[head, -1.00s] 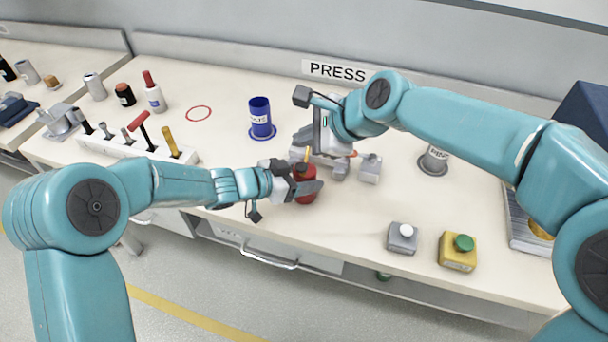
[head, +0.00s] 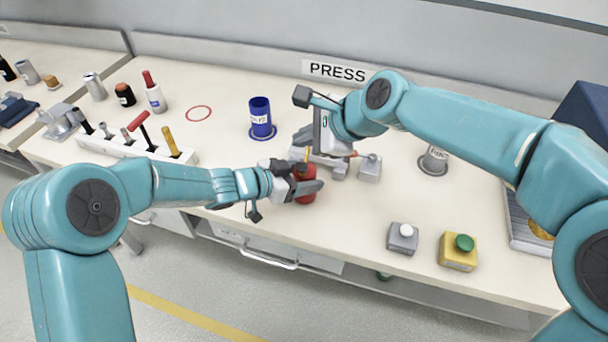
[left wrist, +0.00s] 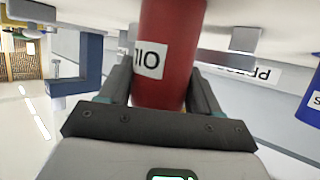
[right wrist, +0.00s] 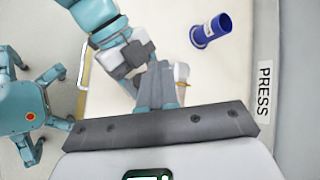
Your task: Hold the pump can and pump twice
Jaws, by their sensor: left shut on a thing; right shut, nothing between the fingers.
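The red pump can (head: 306,173) is near the front middle of the table. My left gripper (head: 309,188) is shut around its body. In the left wrist view the red can (left wrist: 172,60) sits between the fingers, with a white label reading OIL. A dark piece and a thin yellow part show at its top in the head view. My right gripper (head: 302,137) is shut and empty, above and behind the can's top, apart from it. In the right wrist view its fingers (right wrist: 163,82) are together and the can is hidden.
Close behind the can stands a grey press (head: 338,166), partly hidden by my right arm. A blue cup (head: 260,117) stands behind left, a tool rack (head: 120,147) at left. A grey button box (head: 402,239) and a yellow one (head: 457,252) are at front right. Table between is clear.

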